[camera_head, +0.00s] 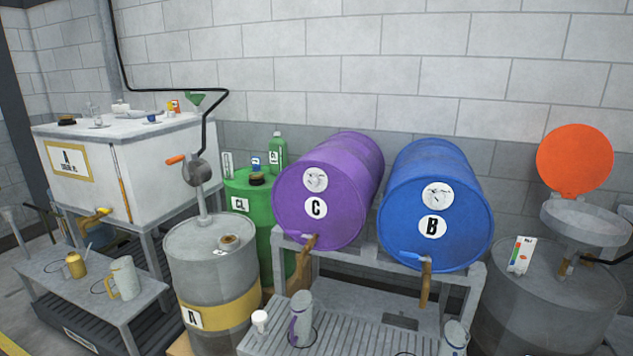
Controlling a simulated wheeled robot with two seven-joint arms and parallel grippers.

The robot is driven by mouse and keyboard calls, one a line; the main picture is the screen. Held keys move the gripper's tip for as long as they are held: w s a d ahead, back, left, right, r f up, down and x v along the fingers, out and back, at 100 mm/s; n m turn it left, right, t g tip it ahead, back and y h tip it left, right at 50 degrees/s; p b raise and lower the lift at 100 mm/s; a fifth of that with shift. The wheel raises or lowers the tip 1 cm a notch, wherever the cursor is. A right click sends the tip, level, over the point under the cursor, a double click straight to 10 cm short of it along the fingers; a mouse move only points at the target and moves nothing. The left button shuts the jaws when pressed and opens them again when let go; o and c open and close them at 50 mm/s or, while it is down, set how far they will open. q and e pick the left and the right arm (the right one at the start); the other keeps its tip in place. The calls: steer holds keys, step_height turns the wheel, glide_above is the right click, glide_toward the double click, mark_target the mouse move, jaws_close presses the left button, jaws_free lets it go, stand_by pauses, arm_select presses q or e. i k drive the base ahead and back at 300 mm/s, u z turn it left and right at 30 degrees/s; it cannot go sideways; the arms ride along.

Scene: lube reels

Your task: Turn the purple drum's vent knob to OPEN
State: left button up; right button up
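The purple drum (345,180) lies on its side on a grey metal rack (340,262), with its round face toward me. The face carries a white C label (316,208). Above that is a round whitish disc with dark marks (316,180); I cannot tell whether it is the vent knob or a printed dial, and its setting is too small to read. Neither of my grippers is in view.
A blue drum B (470,215) lies close to the right of the purple one. A green drum (240,188) and grey drum A (205,270) stand left. Jugs (301,312) stand on the slatted shelf below. An orange disc lid (573,160) rises at right.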

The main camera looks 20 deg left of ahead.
mark_target(313, 182)
steer(key=z, duration=0.55)
steer(key=k, duration=1.35)
steer(key=z, duration=0.05)
steer(key=i, duration=0.45)
steer(key=u, duration=0.7)
steer(key=i, duration=1.4)
steer(key=z, duration=0.7)
